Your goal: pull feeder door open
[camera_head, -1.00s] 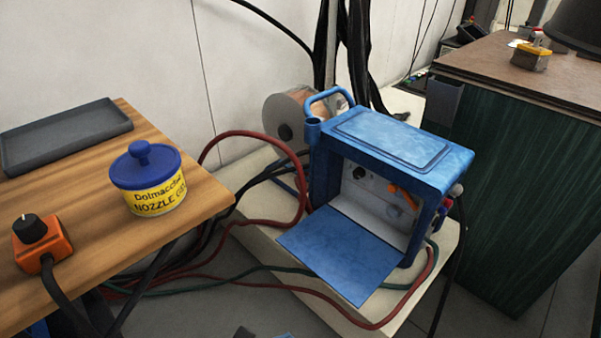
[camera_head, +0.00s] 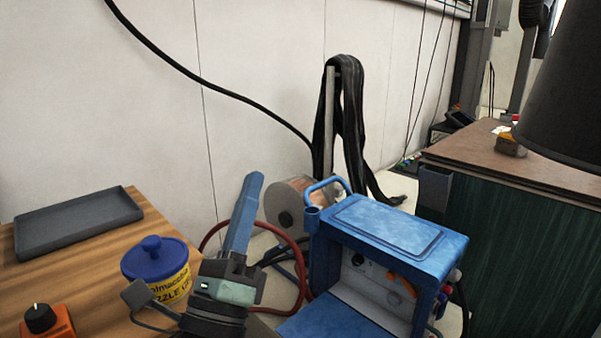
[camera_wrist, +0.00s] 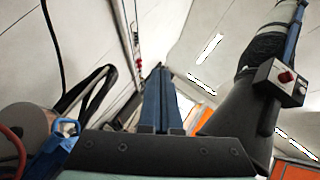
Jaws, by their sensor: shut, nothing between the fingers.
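The blue wire feeder (camera_head: 385,240) stands on a pale low platform, right of centre in the head view. Its door (camera_head: 312,320) is a blue flap that hangs down and outward from the lower front edge, so the box front is open. The picture's lower edge cuts the door off. Inside are a pale panel and an orange lever (camera_head: 402,286). My gripper (camera_head: 254,180) is shut and empty, its blue fingers pointing up, left of the feeder and apart from it. The shut fingers also show in the wrist view (camera_wrist: 158,82). There, the feeder's blue handle (camera_wrist: 66,127) is at the left.
A wooden table at the left holds a grey tray (camera_head: 75,220), a blue-lidded yellow tub (camera_head: 155,262) and an orange knob box (camera_head: 42,322). A wire spool (camera_head: 288,204), red hose and cables lie behind the feeder. A dark green cabinet (camera_head: 520,240) stands at the right.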

